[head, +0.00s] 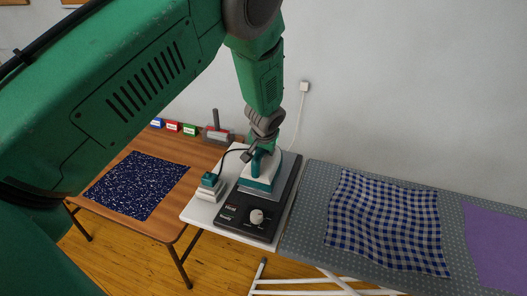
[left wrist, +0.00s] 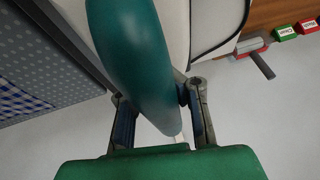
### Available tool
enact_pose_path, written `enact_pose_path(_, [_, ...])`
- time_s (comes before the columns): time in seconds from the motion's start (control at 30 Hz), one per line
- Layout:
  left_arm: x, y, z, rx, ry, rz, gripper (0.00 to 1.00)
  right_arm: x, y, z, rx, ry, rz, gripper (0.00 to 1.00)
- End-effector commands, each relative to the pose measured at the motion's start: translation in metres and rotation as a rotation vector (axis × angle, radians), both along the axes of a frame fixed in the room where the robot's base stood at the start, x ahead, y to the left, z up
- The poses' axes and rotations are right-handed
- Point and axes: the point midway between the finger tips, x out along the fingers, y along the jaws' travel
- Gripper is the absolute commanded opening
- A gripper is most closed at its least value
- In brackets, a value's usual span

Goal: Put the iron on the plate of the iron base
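The teal and white iron (head: 260,181) stands over the light plate of the black iron base (head: 258,231), which has a white knob in front. I cannot tell whether the iron's sole touches the plate. My left gripper (head: 262,146) reaches down from above to the iron. In the left wrist view its fingers (left wrist: 160,100) lie on both sides of the iron's teal handle (left wrist: 130,60) and look shut on it. The handle hides part of one finger. My right gripper is not in view.
A small teal-topped block (head: 208,193) stands left of the base on the white stand (head: 196,213). An ironing board (head: 315,222) with a blue checked cloth (head: 387,225) is at right. A brown table (head: 185,207) holds a dark speckled cloth (head: 138,185). A black cord arches beside the iron.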

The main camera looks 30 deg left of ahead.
Motion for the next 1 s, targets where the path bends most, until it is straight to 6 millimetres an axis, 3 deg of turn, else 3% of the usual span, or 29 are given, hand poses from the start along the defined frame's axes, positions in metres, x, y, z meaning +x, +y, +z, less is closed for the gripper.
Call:
enact_pose_path(0.2, [0.002,-0.007,0.004,0.007,-0.006,-0.003,0.0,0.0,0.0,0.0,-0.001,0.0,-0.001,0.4])
enact_pose_path(0.5, [0.002,0.002,-0.007,-0.003,-0.004,-0.002,0.0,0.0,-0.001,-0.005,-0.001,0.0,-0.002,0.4])
enact_pose_path(0.53, [0.0,0.003,-0.009,-0.005,0.0,-0.002,0.04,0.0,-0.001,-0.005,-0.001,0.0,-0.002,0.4])
enact_pose_path(0.6, [0.0,0.004,-0.009,-0.006,0.0,-0.001,0.28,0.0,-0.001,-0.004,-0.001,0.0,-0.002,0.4])
enact_pose_path(0.63, [0.0,0.004,-0.009,-0.006,0.0,-0.001,0.31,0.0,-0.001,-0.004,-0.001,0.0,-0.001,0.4])
enact_pose_path(1.0, [0.0,-0.002,-0.007,0.002,0.006,-0.001,0.31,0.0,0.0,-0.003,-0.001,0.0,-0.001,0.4])
